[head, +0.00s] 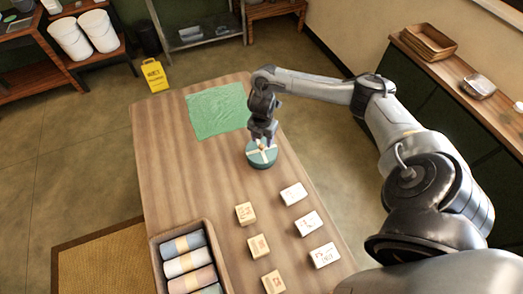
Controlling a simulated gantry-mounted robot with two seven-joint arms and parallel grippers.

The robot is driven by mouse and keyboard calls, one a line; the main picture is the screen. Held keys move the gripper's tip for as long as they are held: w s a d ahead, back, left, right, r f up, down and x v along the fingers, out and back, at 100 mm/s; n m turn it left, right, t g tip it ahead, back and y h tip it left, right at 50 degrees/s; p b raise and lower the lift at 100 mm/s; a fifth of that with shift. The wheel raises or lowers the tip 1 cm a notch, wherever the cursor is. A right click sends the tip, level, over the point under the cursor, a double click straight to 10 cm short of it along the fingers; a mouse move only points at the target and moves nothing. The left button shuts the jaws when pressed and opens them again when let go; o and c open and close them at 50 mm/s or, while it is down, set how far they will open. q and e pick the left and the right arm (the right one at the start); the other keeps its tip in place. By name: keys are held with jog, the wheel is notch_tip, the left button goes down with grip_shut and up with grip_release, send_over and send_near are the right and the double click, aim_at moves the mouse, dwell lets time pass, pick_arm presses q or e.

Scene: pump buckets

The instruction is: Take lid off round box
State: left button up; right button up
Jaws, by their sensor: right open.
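A round teal box (262,158) with a pale cross band and a small tan knob on its lid stands on the wooden table (165,170), right of the table's middle. The lid appears to be on the box. My right gripper (262,142) points down right over the lid, its fingers open around or just above the knob. Whether the fingers touch the knob cannot be told at this size. My left gripper is not in view.
A green cloth (217,109) lies behind the box to the left. Several white blocks (293,194) and tan blocks (245,213) stand in front of it. A bin (160,266) of rolled towels sits at the front left. The table's left side is clear.

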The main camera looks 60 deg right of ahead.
aim_at(261, 146)
jog(key=shift+w+f+p, duration=0.15)
jog(key=shift+f+p, duration=0.25)
jog(key=shift+f, duration=1.65)
grip_shut()
